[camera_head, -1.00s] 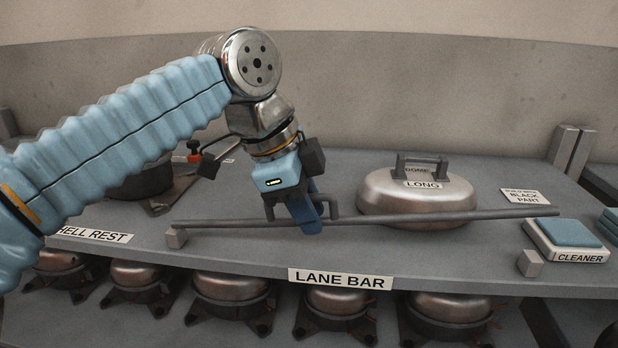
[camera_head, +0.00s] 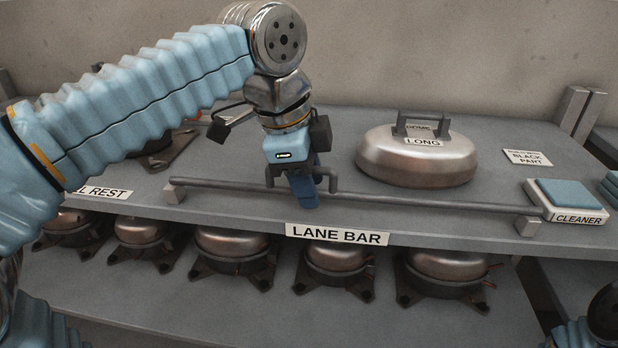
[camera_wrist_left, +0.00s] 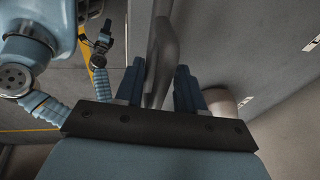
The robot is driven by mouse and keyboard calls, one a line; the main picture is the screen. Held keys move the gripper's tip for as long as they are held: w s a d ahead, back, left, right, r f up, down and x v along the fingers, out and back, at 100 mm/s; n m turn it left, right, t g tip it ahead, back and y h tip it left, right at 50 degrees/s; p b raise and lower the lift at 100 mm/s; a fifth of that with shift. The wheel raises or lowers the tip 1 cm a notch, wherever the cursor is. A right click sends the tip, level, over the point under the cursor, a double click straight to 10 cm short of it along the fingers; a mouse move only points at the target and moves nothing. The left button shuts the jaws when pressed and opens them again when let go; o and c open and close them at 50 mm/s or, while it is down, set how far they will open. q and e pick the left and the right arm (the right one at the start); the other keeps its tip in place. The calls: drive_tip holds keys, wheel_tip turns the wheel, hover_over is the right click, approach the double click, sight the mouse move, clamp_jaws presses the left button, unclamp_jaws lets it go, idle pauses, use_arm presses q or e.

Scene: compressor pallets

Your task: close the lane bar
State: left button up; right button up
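The lane bar (camera_head: 430,203) is a long thin grey rod with a raised handle. It lies along the front of the shelf, above the LANE BAR label (camera_head: 337,235). Its left end is at a small grey block (camera_head: 174,193). Its right end is at or just above another block (camera_head: 528,226); I cannot tell if it touches. My left gripper (camera_head: 306,190) is at the handle, left of the bar's middle.
A metal dome (camera_head: 417,160) marked LONG stands behind the bar. A cleaner pad (camera_head: 568,198) sits beside the bar's right end. A BLACK PART label (camera_head: 527,158) lies behind it. Several compressors, one of them here (camera_head: 338,258), stand on the lower shelf.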

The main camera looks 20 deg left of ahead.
use_arm(q)
drive_tip(key=shift+s+r, duration=0.15)
drive_tip(key=p+v, duration=0.2)
drive_tip(key=v, duration=1.1)
drive_tip(key=shift+r, duration=0.3)
drive_tip(key=shift+s+a, duration=0.1)
drive_tip(key=shift+s, duration=0.1)
